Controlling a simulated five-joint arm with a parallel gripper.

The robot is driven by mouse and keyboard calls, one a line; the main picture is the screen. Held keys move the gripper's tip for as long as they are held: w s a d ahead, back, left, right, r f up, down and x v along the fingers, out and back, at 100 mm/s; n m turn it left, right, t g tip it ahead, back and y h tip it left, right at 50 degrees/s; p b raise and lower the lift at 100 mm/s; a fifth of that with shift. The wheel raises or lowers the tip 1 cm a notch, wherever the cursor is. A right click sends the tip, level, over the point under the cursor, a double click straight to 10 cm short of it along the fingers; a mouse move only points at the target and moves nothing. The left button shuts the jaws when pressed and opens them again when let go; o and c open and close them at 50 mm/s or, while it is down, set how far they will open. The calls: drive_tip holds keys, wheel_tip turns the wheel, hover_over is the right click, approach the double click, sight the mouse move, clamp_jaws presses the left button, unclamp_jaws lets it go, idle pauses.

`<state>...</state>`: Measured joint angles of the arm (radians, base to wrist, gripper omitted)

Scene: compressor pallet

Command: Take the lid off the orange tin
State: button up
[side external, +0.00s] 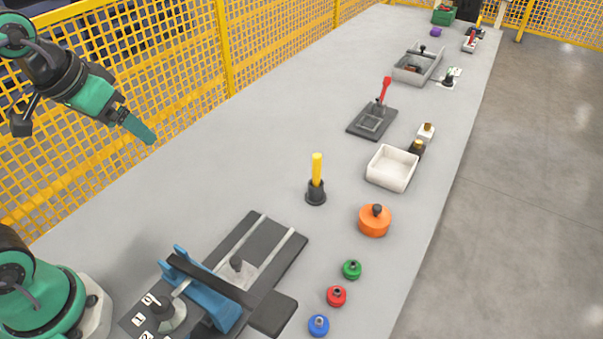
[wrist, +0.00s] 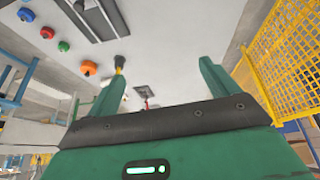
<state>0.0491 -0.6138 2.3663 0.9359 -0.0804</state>
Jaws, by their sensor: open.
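The orange tin (side external: 374,223) stands upright on the grey table, right of the middle. Its lid, with a dark round knob (side external: 377,209), sits on top. The tin also shows small in the wrist view (wrist: 88,68), at the upper left. My gripper (side external: 147,135) is raised at the upper left of the side view, far from the tin and well above the table. In the wrist view its two green fingers (wrist: 160,82) stand wide apart with nothing between them. In the side view the fingers overlap.
A black holder with a yellow rod (side external: 317,175) stands left of the tin. Green (side external: 352,269), red (side external: 337,295) and blue (side external: 318,325) knobbed pieces are in front. A white tray (side external: 392,168) lies behind. A blue-and-black fixture (side external: 210,290) fills the near left. Yellow fencing (side external: 270,40) runs along the far edge.

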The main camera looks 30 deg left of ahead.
drive_tip(key=w+d+r+n+g, duration=0.1)
drive_tip(key=w+d+r, duration=0.15)
drive_tip(key=w, duration=0.35)
drive_tip(key=w+d+r+g, duration=0.1)
drive_tip(key=w+d, duration=0.3)
drive_tip(key=w, duration=0.2)
drive_tip(key=n+g, duration=0.3)
hover_over(378, 207)
drive_tip(key=f, duration=1.9)
drive_tip(key=shift+w+a, duration=0.1)
drive_tip(key=shift+a, duration=0.3)
drive_tip(key=shift+d+f, duration=0.35)
drive_tip(key=shift+f, duration=3.75)
drive_tip(key=c, duration=1.1)
